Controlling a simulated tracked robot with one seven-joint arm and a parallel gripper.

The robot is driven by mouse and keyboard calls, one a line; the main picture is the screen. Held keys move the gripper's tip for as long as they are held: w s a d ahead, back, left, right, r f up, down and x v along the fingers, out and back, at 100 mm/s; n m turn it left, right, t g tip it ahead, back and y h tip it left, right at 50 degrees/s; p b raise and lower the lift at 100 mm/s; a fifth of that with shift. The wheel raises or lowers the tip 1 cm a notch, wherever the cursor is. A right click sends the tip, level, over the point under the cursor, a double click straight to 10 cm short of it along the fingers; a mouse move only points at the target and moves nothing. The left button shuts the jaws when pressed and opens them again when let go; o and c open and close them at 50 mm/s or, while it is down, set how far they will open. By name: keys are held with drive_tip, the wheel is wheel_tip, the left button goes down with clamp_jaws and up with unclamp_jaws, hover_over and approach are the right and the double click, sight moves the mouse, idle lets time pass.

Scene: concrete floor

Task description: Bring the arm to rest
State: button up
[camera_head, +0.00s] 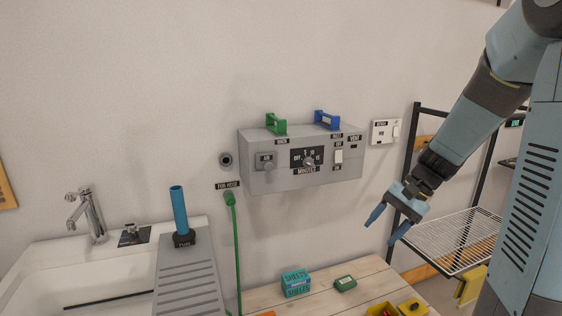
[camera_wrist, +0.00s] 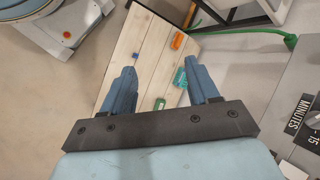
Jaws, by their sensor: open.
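My gripper (camera_head: 387,229) hangs from the arm at the right of the head view, pointing down and to the left. Its two blue fingers are apart with nothing between them. It is in the air above the right part of the wooden table (camera_head: 325,302), in front of the wall and to the right of the grey control box (camera_head: 300,180). In the wrist view the open gripper (camera_wrist: 160,85) faces down over the table (camera_wrist: 150,50), with both fingers spread.
A teal box (camera_head: 296,283), a green block (camera_head: 345,284) and yellow bins (camera_head: 412,307) are on the table. A black rack with a wire shelf (camera_head: 455,240) stands right, behind my arm. A sink (camera_head: 50,265) and a green hose (camera_head: 235,250) are left.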

drive_tip(key=s+a+r+n+t+h, duration=0.1)
drive_tip(key=s+r+n+t+h, duration=0.4)
drive_tip(key=s+r, duration=0.7)
drive_tip(key=s+n+h, duration=0.1)
drive_tip(key=s, duration=0.2)
drive_tip(key=shift+a+r+t, duration=0.15)
drive_tip(key=shift+r+t, duration=0.1)
drive_tip(key=shift+t, duration=0.15)
